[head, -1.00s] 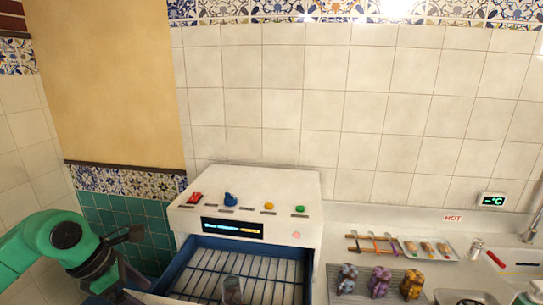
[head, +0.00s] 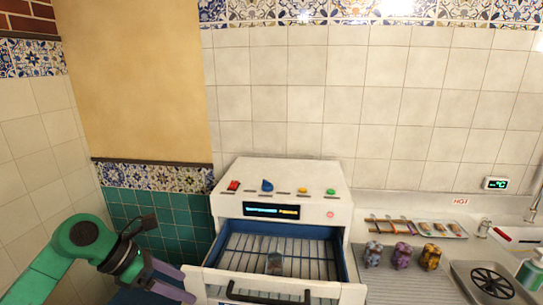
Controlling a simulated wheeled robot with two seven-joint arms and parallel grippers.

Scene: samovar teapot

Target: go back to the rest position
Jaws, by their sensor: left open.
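My left arm comes in from the lower left in the head view. My left gripper (head: 180,283) is open and empty, with its purple fingers pointing right, just left of the pulled-out drawer's front (head: 275,290). I cannot tell whether it touches the drawer. The drawer belongs to a white machine (head: 230,207) with a lit display and coloured knobs. My right gripper is not in view.
On the counter to the right are several patterned figurines (head: 402,254), a small tray of food pieces (head: 437,229) and a round burner (head: 492,283). A tiled wall (head: 300,100) closes the back.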

